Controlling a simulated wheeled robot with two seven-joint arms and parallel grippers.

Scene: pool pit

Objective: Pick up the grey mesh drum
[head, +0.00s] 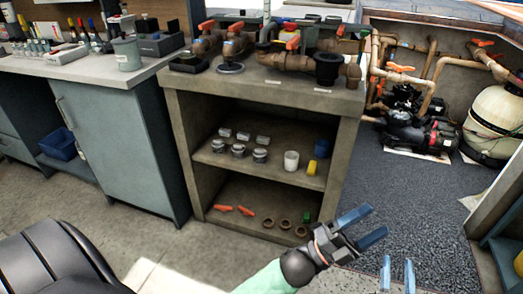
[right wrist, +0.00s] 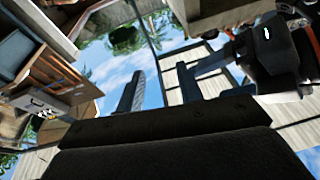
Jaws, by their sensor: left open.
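No thing in view is plainly a grey mesh drum, and mesh is too fine to make out. A small pale grey-white cylinder (head: 291,160) stands upright on the middle shelf of the open cabinet. A larger grey-green tub (head: 127,53) with a label stands on the left counter. My left gripper (head: 364,227) is open and empty, in front of the cabinet's lower right corner, apart from both. My right gripper (head: 397,275) shows only its two fingers at the bottom edge, spread apart with nothing between them. Its fingers also show in the right wrist view (right wrist: 163,88).
The cabinet (head: 348,130) has several grey fittings (head: 238,150) left of the cylinder, and yellow and blue pieces (head: 311,168) right of it. Brown pipework (head: 285,60) covers its top. A black seat (head: 50,265) is at lower left. Dark gravel (head: 420,215) lies open at right.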

